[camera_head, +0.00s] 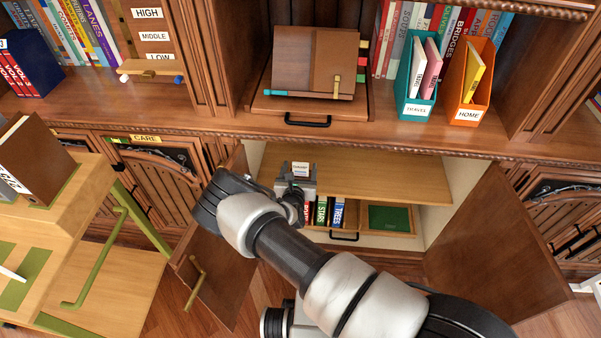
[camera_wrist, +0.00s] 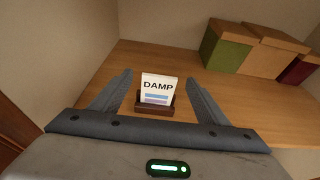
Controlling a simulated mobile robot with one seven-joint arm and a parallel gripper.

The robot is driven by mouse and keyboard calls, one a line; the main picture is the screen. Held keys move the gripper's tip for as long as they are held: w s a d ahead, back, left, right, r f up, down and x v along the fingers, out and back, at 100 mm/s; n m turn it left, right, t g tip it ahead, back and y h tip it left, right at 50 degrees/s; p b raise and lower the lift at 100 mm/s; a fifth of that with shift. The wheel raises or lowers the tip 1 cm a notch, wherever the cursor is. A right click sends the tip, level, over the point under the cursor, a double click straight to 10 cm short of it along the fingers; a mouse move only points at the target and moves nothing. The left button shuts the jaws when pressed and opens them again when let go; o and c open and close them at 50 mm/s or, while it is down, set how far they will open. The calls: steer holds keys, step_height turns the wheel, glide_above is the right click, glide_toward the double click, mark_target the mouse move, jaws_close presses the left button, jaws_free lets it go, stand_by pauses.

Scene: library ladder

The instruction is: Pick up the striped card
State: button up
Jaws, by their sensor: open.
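The striped card (camera_wrist: 157,88) is white with the word DAMP and bluish and purple stripes. It stands upright in a small dark brown holder (camera_wrist: 154,109) on the cupboard shelf in the wrist view. My gripper (camera_wrist: 158,76) is open, with one finger on either side of the card and a visible gap on both sides. In the head view my gripper (camera_head: 297,182) reaches into the open lower cupboard, and the small white card (camera_head: 300,168) shows just beyond it. The holder's base is partly hidden by my gripper in the head view.
Green, tan and dark red boxes (camera_wrist: 262,50) stand at the back right of the shelf (camera_head: 390,178). Cupboard doors stand open at left (camera_head: 215,270) and right (camera_head: 495,250). Below the shelf are books (camera_head: 328,212) and a green panel (camera_head: 389,218). A wooden cart (camera_head: 100,275) stands left.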

mark_target(300, 164)
steer(key=x, duration=0.3)
steer(key=shift+w+f+b, duration=0.1)
steer(key=shift+w+b, duration=0.15)
steer(key=shift+b, duration=0.15)
steer(key=shift+c, duration=0.2)
steer(key=c, duration=1.1)
